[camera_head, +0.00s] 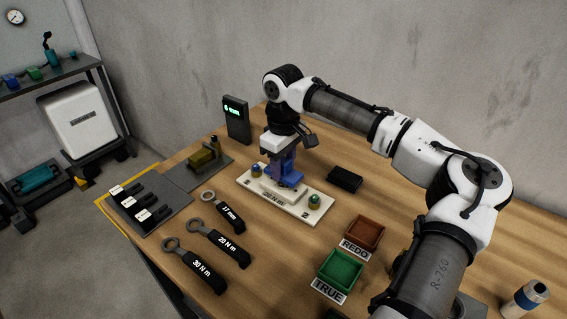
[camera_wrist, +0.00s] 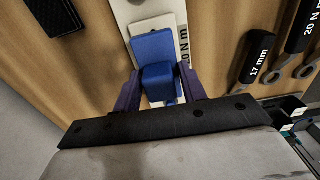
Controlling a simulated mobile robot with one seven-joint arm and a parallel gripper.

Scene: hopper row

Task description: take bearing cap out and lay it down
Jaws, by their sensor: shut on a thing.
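The bearing cap appears to be the blue block (camera_wrist: 156,70) seen between my gripper's fingers in the wrist view; in the head view its blue part (camera_head: 290,178) shows below the fingers. My gripper (camera_head: 282,170) points down over the middle of a cream plate (camera_head: 315,211) marked 20 N m. In the wrist view the two purple fingers (camera_wrist: 158,92) are shut on the blue block from both sides. Whether the block still touches the raised seat under it, I cannot tell.
Nuts stand at the plate's ends, a green-topped one (camera_head: 314,201) on the right. Three wrenches (camera_head: 217,243) lie in front left. A black block (camera_head: 344,179), a brown REDO tray (camera_head: 381,233) and a green TRUE tray (camera_head: 358,271) are right. A grey pad (camera_head: 180,176) holds an olive part.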

